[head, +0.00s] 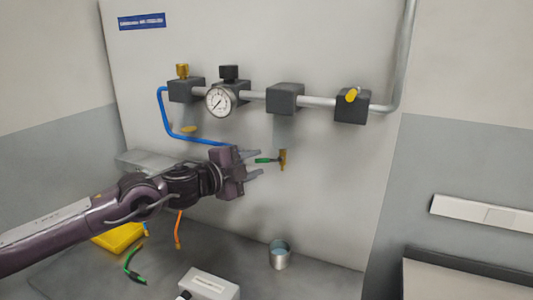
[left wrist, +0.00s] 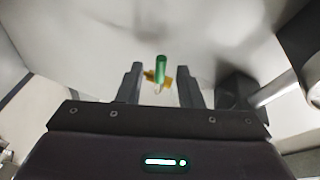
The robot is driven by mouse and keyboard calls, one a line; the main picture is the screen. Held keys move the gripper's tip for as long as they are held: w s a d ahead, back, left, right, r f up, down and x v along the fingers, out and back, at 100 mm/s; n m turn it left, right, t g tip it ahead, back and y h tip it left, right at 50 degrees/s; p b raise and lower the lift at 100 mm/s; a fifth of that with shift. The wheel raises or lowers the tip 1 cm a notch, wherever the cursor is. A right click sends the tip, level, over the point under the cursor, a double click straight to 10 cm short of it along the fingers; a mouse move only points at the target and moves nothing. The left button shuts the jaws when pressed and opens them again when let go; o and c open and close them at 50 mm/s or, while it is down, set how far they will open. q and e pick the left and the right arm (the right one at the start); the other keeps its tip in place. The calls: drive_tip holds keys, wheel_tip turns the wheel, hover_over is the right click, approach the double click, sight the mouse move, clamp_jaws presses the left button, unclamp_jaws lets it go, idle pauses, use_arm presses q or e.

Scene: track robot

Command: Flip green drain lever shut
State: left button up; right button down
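The green drain lever (head: 266,160) sticks out to the left from a small brass valve (head: 283,160) on the pale wall panel, below the pipe. My left gripper (head: 258,164) is open, with its fingers pointing right toward the lever. In the left wrist view the green lever (left wrist: 160,68) shows between the two open fingertips (left wrist: 161,82), with the brass valve (left wrist: 152,76) behind it. Whether a finger touches the lever I cannot tell. My right gripper is in neither view.
Above are a pipe with dark blocks (head: 285,98), a pressure gauge (head: 220,101), a yellow handle (head: 352,95) and a blue hose (head: 165,115). A metal cup (head: 280,258) stands below the valve. A white box (head: 209,284) and yellow tray (head: 117,238) lie lower left.

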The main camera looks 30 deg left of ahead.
sight(260, 161)
use_arm(q)
drive_tip(key=shift+p+x, duration=1.25)
drive_tip(key=shift+x, duration=1.25)
clamp_jaws()
